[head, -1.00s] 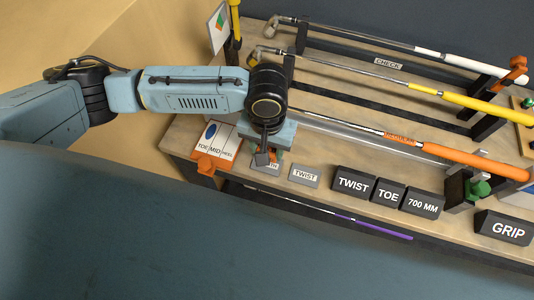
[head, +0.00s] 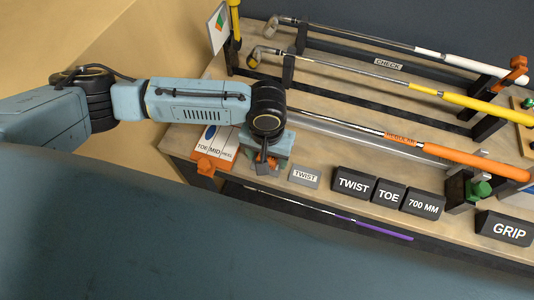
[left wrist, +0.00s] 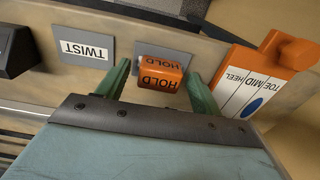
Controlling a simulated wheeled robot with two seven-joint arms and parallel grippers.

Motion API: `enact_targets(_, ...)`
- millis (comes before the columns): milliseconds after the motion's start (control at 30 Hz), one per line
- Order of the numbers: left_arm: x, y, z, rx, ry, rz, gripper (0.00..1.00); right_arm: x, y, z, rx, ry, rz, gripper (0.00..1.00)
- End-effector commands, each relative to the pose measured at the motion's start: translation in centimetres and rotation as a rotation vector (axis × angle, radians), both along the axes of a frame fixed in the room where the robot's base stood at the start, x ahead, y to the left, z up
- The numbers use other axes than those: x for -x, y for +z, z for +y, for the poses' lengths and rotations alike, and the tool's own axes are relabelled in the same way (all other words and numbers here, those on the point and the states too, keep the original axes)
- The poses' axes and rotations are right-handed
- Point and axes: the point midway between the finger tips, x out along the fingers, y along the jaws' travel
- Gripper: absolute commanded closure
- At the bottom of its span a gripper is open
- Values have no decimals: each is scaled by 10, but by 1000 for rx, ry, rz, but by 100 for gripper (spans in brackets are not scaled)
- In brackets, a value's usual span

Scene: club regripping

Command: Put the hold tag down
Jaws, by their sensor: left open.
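The orange hold tag (left wrist: 160,73) shows in the left wrist view, with black HOLD lettering on its faces. It is at a grey plate (left wrist: 184,50) near the bench's front edge; whether its underside touches the plate is hard to tell. My left gripper (left wrist: 156,80) is open, its green fingers on either side of the tag with visible gaps. In the head view my left gripper (head: 265,163) is low over the front edge of the bench and hides most of the tag. My right gripper is not in view.
A grey TWIST plate (head: 305,176) lies just right of the gripper. An orange-and-white TOE/MID/HEEL block (head: 215,145) stands close on the left. Black TWIST, TOE and 700 MM blocks (head: 388,193) stand further right. Clubs lie on racks behind; a purple-gripped club (head: 375,228) is below.

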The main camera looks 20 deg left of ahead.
Motion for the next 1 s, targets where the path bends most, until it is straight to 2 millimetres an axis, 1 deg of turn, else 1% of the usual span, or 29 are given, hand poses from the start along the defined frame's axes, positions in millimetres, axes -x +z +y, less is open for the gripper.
enact_targets(133, 0, 4, 0, 0, 1, -1, 34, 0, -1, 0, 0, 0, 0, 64)
enact_targets(233, -1, 17, 0, 2, 1, -2, 34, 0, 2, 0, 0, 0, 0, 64)
enact_targets(367, -1, 43, 0, 3, 0, -3, 34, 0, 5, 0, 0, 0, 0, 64)
enact_targets(500, -1, 75, 0, 3, -1, -3, 34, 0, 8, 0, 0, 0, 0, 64)
enact_targets(600, 0, 94, 0, 1, -1, -2, 34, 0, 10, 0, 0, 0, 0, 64)
enact_targets(700, 0, 108, 0, 1, -1, -2, 34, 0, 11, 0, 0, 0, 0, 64)
enact_targets(833, 0, 120, 0, 0, 0, -1, 34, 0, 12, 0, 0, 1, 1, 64)
enact_targets(1000, 0, 123, 0, 0, 0, 0, 34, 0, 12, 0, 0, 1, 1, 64)
